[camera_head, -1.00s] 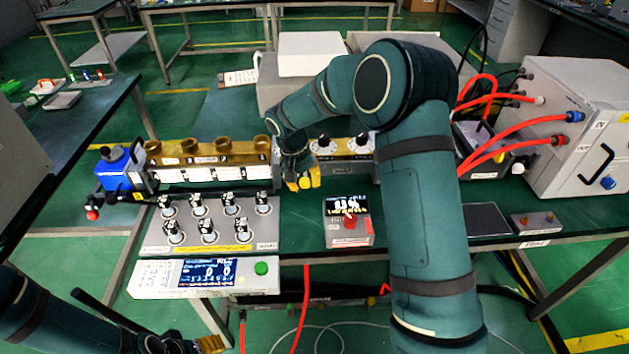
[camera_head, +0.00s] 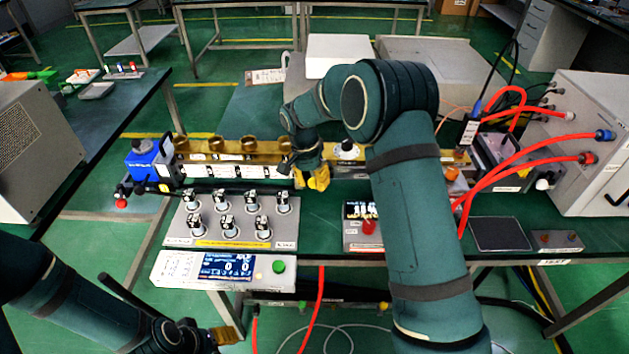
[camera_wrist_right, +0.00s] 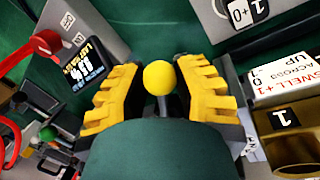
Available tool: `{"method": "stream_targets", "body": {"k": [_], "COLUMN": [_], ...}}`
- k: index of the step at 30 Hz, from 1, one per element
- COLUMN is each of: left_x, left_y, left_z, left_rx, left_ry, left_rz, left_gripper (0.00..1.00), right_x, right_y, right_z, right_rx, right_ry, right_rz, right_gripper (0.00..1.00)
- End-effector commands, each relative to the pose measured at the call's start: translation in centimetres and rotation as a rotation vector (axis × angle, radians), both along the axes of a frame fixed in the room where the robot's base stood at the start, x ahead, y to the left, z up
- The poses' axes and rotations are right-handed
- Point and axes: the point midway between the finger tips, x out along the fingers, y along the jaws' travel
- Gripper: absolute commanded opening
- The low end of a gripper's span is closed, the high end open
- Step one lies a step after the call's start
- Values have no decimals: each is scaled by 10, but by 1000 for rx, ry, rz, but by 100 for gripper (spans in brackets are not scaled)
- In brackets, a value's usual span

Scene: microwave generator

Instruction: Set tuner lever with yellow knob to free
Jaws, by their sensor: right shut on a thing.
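The yellow knob (camera_wrist_right: 160,77) of the tuner lever sits between the fingers of my right gripper (camera_wrist_right: 160,92) in the right wrist view, on a short dark stem. The gripper is shut on it. In the head view my right gripper (camera_head: 312,180) is at the brass-coloured waveguide row (camera_head: 225,158), and its own fingers and arm hide the knob there. The lever's setting cannot be read. My left gripper (camera_head: 228,335) is low at the left, in front of the bench, only partly shown; its jaws cannot be judged.
In front of the waveguide stand a panel of several black-and-white knobs (camera_head: 285,230) and a display box with a green button (camera_head: 278,266). A small display unit with a red knob (camera_head: 368,227) is close to my right forearm. Red cables (camera_head: 530,143) run to a grey cabinet at right.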

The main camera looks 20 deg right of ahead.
Motion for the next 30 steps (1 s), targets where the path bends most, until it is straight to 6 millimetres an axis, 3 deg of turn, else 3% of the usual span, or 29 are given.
{"method": "stream_targets", "body": {"k": [8,9,12,23,30], "left_x": [0,0,0,0,0], "left_y": [0,0,0,0,0], "left_z": [0,0,0,0,0], "left_rx": [0,0,0,0,0], "left_ry": [0,0,0,0,0], "left_rz": [0,0,0,0,0], "left_gripper": [65,65,65,65,65], "right_x": [1,1,1,1,7], "right_y": [-1,-1,-1,0,4], "right_z": [0,0,0,3,38], "right_rx": [0,-1,-1,0,0], "right_ry": [-5,-6,-4,-4,-8], "right_rz": [-1,-1,-1,0,1], "right_gripper": [0,34,63,63,63]}}
